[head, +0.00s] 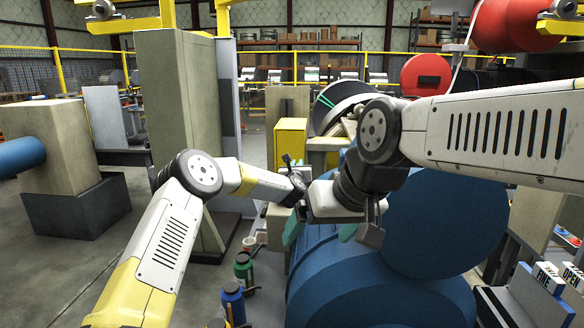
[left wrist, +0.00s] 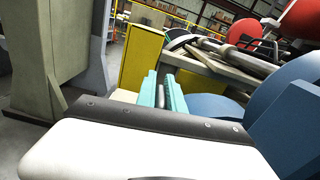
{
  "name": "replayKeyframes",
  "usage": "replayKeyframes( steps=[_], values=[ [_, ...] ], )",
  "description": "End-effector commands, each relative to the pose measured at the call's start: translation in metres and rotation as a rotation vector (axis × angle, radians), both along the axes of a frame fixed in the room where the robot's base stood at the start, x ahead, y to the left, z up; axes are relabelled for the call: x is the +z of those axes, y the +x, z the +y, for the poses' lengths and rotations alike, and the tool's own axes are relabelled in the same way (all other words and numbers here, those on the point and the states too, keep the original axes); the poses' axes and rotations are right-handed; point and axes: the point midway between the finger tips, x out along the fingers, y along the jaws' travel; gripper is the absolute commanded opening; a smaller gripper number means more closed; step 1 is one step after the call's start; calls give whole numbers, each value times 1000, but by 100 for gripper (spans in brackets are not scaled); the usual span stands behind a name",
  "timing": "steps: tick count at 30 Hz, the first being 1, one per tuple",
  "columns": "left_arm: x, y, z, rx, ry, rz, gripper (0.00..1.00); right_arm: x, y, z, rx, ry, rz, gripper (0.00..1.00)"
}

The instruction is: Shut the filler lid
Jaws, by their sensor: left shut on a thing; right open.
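My left gripper (head: 290,162) is in the middle of the head view, in front of a yellow box; its fingertips are small and partly hidden there. In the left wrist view its two teal fingers (left wrist: 162,92) are closed on a slim grey bar (left wrist: 160,96). I cannot tell whether this bar belongs to the filler lid; no lid shows clearly. My right gripper (head: 321,231) is lower, its teal fingers spread wide and empty, just over the blue rounded machine body (head: 340,285). My right arm hides part of what lies behind it.
The yellow box (head: 291,140) also stands beyond the fingers in the left wrist view (left wrist: 140,58). A steel coil (head: 345,98) is behind it. Bottles (head: 243,268) stand left of the blue body. Signed blocks (head: 548,278) are at lower right. Open floor lies at left.

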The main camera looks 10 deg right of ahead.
Motion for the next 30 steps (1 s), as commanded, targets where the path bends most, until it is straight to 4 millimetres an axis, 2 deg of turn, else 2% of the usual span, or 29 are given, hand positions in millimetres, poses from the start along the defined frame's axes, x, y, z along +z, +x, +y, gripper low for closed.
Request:
replayKeyframes(
  steps=[8, 17, 28, 30],
  values=[
    [-1, 9, 32, 2, 4, 0, 0, 0, 0, 0, 0, 0, 0, 91],
    [-12, 18, 64, 4, -254, 76, 0, 0, 0, 0, 0, 0, 0, 91],
    [-38, 27, 97, 3, -245, 76, 0, 0, 0, 0, 0, 0, 0, 91],
    [-45, 29, 103, 3, -296, 93, 0, 0, 0, 0, 0, 0, 0, 91]
  ],
)
